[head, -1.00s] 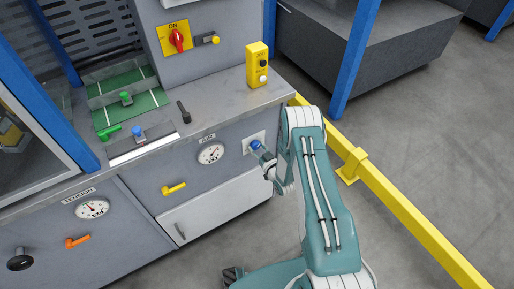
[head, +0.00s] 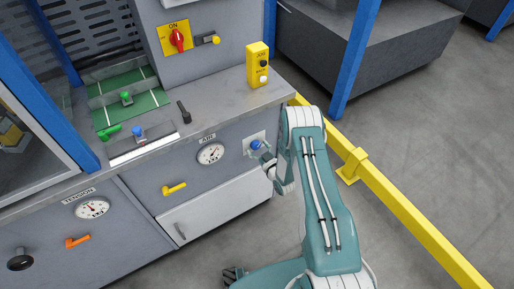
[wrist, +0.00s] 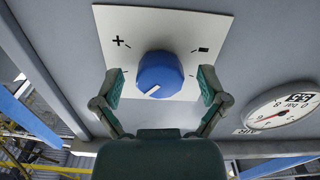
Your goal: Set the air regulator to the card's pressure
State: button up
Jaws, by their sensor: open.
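The blue regulator knob (wrist: 160,75) sits on a white plate (wrist: 215,32) marked plus and minus, with a pale line on its face. In the head view the knob (head: 255,144) shows at the right of the grey front panel. My gripper (wrist: 160,88) is open, with one finger on either side of the knob and a gap showing at each side. The AIR gauge (head: 210,153) is left of the knob in the head view and also shows at the wrist view's right edge (wrist: 283,107); its reading is too small to tell. I see no readable pressure card.
A yellow button box (head: 257,66) stands on the counter above the knob. A yellow lever (head: 174,188) is below left of the AIR gauge. A yellow rail (head: 400,207) runs along the floor right of my arm. A TENSION gauge (head: 92,208) is further left.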

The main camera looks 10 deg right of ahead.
jog(key=v, duration=1.2)
dwell(0.3)
jog(key=w+d+r+g+h, duration=0.15)
jog(key=w+r, duration=0.25)
jog(key=r, duration=0.7)
jog(key=w+r+g+h, duration=0.3)
jog(key=w+r, duration=0.2)
jog(key=r, duration=0.5)
jog(key=s+r+m+g+h, duration=0.25)
jog(key=s+r, duration=0.55)
jog(key=r, duration=0.5)
jog(key=s+a+r+m+g, duration=0.1)
jog(key=s+r, duration=0.2)
jog(key=s, duration=0.5)
jog(key=s+a+r+g+y, duration=0.1)
jog(key=s+a+r+g, duration=0.1)
jog(key=s, duration=0.7)
jog(key=s+a+r+m+g, duration=0.1)
jog(key=s+r, duration=0.3)
jog(key=s, duration=0.4)
jog(key=shift+s+a+m+g, duration=0.3)
jog(key=shift+s+a+m, duration=0.1)
jog(key=shift+a, duration=0.3)
